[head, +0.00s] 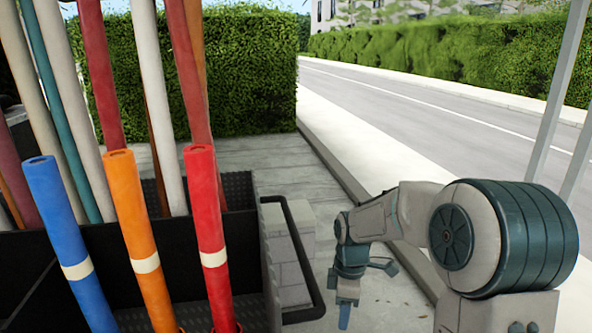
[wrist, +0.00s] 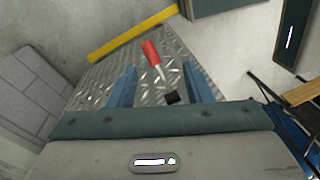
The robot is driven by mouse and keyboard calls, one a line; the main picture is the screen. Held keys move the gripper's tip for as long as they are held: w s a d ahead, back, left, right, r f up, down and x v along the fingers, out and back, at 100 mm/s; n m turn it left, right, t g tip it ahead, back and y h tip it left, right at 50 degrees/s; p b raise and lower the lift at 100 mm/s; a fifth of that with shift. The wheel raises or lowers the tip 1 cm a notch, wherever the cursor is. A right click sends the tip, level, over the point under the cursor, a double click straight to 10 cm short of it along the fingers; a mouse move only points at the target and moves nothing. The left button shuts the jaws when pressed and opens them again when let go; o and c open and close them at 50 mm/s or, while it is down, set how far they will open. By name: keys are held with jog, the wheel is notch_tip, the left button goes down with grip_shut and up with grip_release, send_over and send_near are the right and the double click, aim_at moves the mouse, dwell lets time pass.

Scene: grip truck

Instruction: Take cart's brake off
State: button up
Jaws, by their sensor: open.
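The cart (head: 200,303) is a dark, ribbed metal truck with a black bent handle (head: 318,285) at its right end, at the left of the head view. In the wrist view a small lever with a red grip (wrist: 151,54) and a metal shaft rises from a black base on a diamond-plate surface (wrist: 88,88); it looks like the brake. My gripper (head: 345,312) hangs pointing down to the right of the handle. In the wrist view my gripper (wrist: 158,68) is open, with blue fingers either side of the lever. Whether they touch it cannot be told.
Blue (head: 70,245), orange (head: 142,240) and red (head: 208,230) tubes stand in front, with several taller poles behind. A yellow bar (wrist: 132,32) edges the plate. Grey block (head: 289,268) stands behind the handle. Pavement and kerb (head: 345,185) lie to the right.

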jog(key=s+d+r+m+t, duration=0.2)
jog(key=s+r+m, duration=0.2)
jog(key=s+m, duration=0.3)
jog(key=s+d+r+m+t, duration=0.1)
jog(key=s+r+m, duration=0.3)
jog(key=s+m, duration=0.4)
jog(key=s+t, duration=0.1)
jog(key=s, duration=0.2)
jog(key=shift+d+r+h, duration=0.3)
jog(key=shift+d+r, duration=0.05)
jog(key=shift+d, duration=0.05)
jog(key=shift+s+m, duration=0.35)
jog(key=shift+m, duration=0.05)
jog(key=shift+c, duration=1)
jog(key=shift+s, duration=0.15)
grip_shut()
jog(key=shift+a, duration=0.1)
